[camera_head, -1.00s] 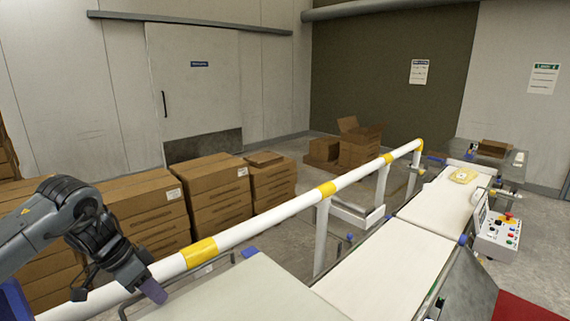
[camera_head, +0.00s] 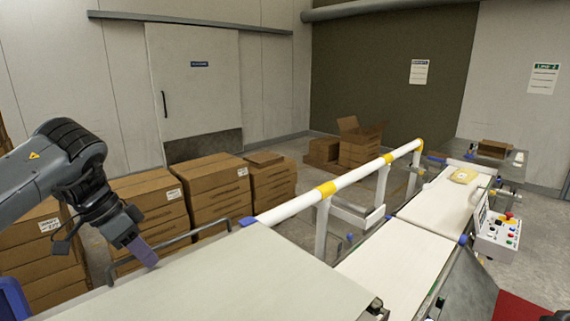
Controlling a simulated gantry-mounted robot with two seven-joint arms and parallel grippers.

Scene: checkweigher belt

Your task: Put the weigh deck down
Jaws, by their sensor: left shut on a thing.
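The weigh deck (camera_head: 235,278) is a wide pale panel with a blue corner piece and a grey bar along its far left edge. It fills the lower middle of the head view and covers part of the white rail (camera_head: 290,207). My left gripper (camera_head: 147,258) is shut on the deck at its far left edge, by the grey bar. The exact contact is partly hidden. The deck's near edge runs out of the picture. My right gripper is not in view.
Pale belt sections (camera_head: 395,262) run to the back right, with a yellowish pack (camera_head: 463,175) on the far one. A control box (camera_head: 497,232) with coloured buttons stands at their right. Stacked cartons (camera_head: 210,190) stand on the floor beyond the rail.

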